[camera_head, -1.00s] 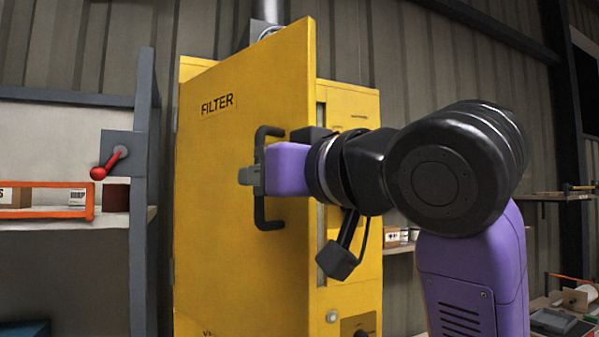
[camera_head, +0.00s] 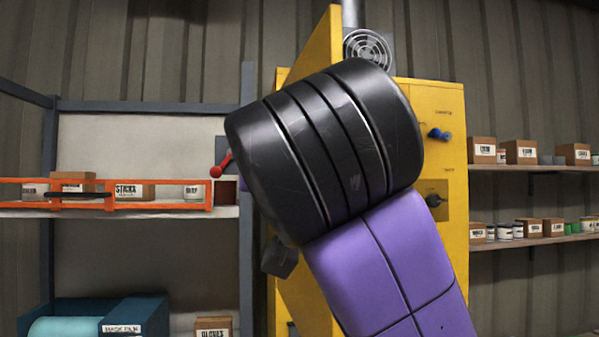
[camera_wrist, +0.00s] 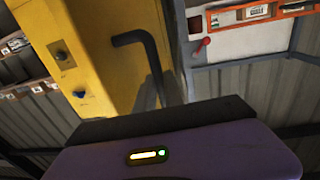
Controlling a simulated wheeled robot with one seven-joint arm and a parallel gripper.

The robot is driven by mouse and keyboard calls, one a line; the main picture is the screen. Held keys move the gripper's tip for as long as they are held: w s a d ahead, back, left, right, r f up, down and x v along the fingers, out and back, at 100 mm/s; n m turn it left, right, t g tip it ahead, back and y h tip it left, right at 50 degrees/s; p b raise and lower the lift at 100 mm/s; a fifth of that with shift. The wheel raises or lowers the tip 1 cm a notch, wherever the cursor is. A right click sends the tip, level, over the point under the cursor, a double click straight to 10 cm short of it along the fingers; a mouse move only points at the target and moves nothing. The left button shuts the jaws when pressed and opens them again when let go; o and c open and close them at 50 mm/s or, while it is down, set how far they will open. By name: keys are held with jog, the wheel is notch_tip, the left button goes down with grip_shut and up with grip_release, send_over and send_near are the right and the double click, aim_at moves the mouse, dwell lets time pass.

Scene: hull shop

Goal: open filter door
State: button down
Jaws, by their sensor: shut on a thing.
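The yellow filter door (camera_head: 322,52) stands swung out from its yellow cabinet (camera_head: 440,115), seen nearly edge-on in the head view. My arm covers its middle and its handle there. In the wrist view the dark bar handle (camera_wrist: 152,62) rises beyond the gripper housing, with its upper bend in sight and its lower part hidden. A blue knob (camera_head: 439,134) and a dark knob (camera_head: 433,200) show on the cabinet front.
A shelf with an orange rail (camera_head: 108,205) and a red-balled lever (camera_head: 217,171) stand left of the door. Shelves with boxes (camera_head: 521,152) line the right wall. A round vent (camera_head: 368,50) and duct sit behind the cabinet top.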

jog(key=c, duration=1.7)
grip_release()
jog(key=shift+w, duration=0.1)
jog(key=s+b, duration=0.1)
jog(key=s, duration=0.4)
jog(key=s+d+b, duration=0.1)
jog(key=s, duration=0.1)
jog(key=shift+s+b, duration=0.3)
jog(key=shift+s, duration=0.1)
